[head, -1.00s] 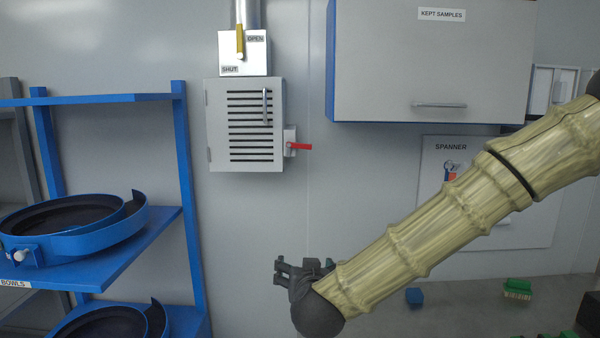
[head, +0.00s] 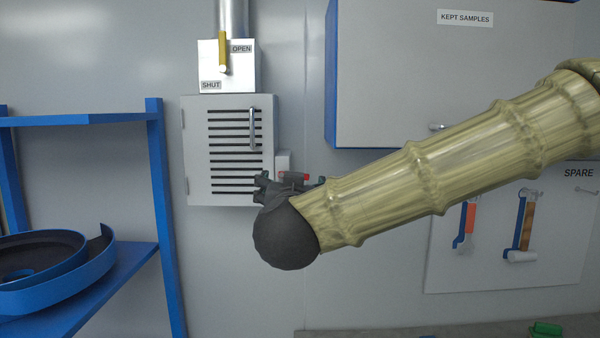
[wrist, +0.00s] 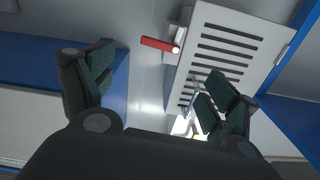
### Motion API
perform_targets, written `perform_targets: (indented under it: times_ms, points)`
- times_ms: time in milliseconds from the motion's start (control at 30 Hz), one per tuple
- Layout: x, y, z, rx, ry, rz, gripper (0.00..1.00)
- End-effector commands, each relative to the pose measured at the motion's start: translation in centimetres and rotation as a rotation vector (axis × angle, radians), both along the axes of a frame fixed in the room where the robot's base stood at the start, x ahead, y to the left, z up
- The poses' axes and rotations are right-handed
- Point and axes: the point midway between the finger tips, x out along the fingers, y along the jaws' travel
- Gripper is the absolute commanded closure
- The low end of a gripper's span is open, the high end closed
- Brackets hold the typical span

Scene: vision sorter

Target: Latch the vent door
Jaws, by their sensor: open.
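The vent door (head: 195,165) is a grey slatted panel on the wall, and it looks closed in its frame. It has a vertical bar handle (head: 253,130) on its right side. The red latch lever (head: 294,176) sits at the door's lower right edge and points right, roughly level. My gripper (head: 290,180) is in front of the latch and partly hides it. In the wrist view the red lever (wrist: 158,45) lies ahead of and between my open fingers (wrist: 155,95), apart from them. The gripper holds nothing.
Above the vent is a box marked OPEN and SHUT (head: 227,66) with a yellow lever (head: 222,50). A wall cabinet (head: 400,90) is at upper right, a tool board (head: 480,275) below it.

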Motion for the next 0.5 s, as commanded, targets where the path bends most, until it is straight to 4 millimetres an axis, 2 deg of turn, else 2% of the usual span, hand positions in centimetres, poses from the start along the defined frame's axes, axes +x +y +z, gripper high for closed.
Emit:
perform_targets:
  times_ms: [167,500]
  points:
    - [0.8,-0.6,0.1,0.000,0.001,-0.009,0.12]
    - [4.8,-1.5,0.2,0.001,0.002,-0.023,0.12]
